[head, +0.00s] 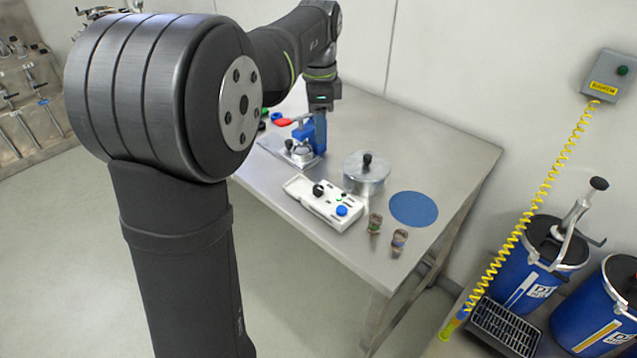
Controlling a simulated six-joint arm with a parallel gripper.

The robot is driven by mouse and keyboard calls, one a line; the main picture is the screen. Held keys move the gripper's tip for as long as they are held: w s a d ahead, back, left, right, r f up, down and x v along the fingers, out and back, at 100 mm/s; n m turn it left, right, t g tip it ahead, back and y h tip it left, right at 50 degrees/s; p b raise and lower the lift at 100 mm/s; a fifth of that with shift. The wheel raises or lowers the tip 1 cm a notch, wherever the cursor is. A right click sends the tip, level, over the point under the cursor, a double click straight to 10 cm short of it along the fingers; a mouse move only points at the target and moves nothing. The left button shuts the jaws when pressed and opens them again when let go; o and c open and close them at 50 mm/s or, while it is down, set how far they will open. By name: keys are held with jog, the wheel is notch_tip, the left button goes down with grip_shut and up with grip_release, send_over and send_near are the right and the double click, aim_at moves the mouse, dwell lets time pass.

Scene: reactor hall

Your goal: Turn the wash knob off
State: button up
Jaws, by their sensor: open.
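A white control box (325,203) lies on the metal bench. It carries a black knob (318,190), a blue knob (342,210) and small green parts. The labels are too small to read, so I cannot tell which knob is the wash knob or how it is set. My gripper (321,105) is at the end of the dark arm, behind and above the control box, apart from both knobs. It is open. Its fingertips are hard to make out against a blue upright device (313,137) with a red lever (284,122).
A lidded metal pot (366,174), a blue disc (413,209) and two small vials (375,223) (398,242) are close to the box. Blue drums (541,262) and a yellow coiled cable (535,190) are at right. Bare bench (440,150) lies behind the disc.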

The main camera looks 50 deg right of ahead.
aim_at(318, 188)
jog(key=shift+m, duration=0.3)
notch_tip(318, 188, down, 17)
jog(key=shift+f, duration=0.2)
jog(key=shift+c, duration=0.5)
jog(key=c, duration=0.9)
